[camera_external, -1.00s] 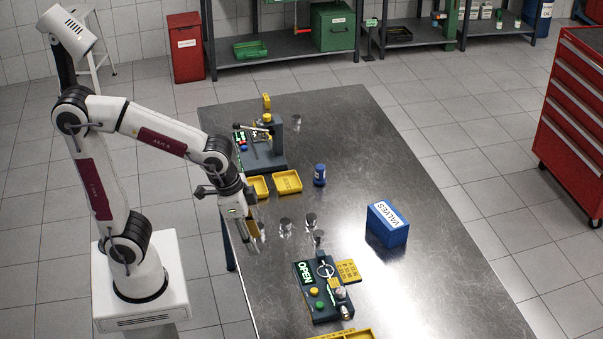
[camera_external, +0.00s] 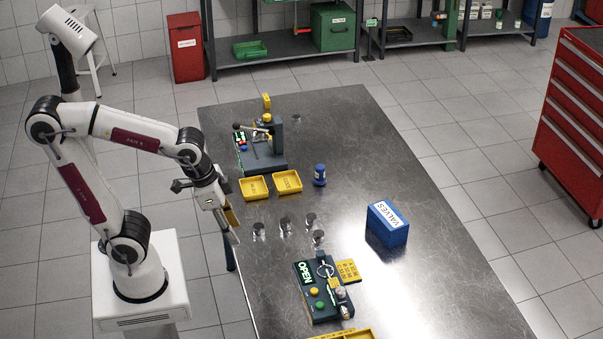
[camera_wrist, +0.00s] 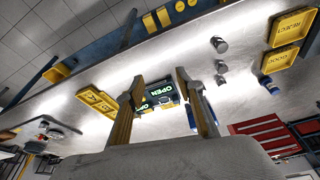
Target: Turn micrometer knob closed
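The micrometer station (camera_external: 322,290) is a dark base on the near part of the metal table. Its display reads OPEN in green, and green and yellow buttons sit beside it. Small silvery round parts (camera_external: 344,311) show at its near right end; which one is the knob I cannot tell. My gripper (camera_external: 230,232) is at the table's left edge, well apart from the station. In the wrist view my gripper (camera_wrist: 159,82) has its fingers apart with nothing between them.
Several metal cylinders (camera_external: 285,224) stand between my gripper and the station. A blue VALVES box (camera_external: 388,224) stands to the right. Two yellow trays (camera_external: 254,189), a blue bottle (camera_external: 320,175) and another dark fixture (camera_external: 262,155) are farther back.

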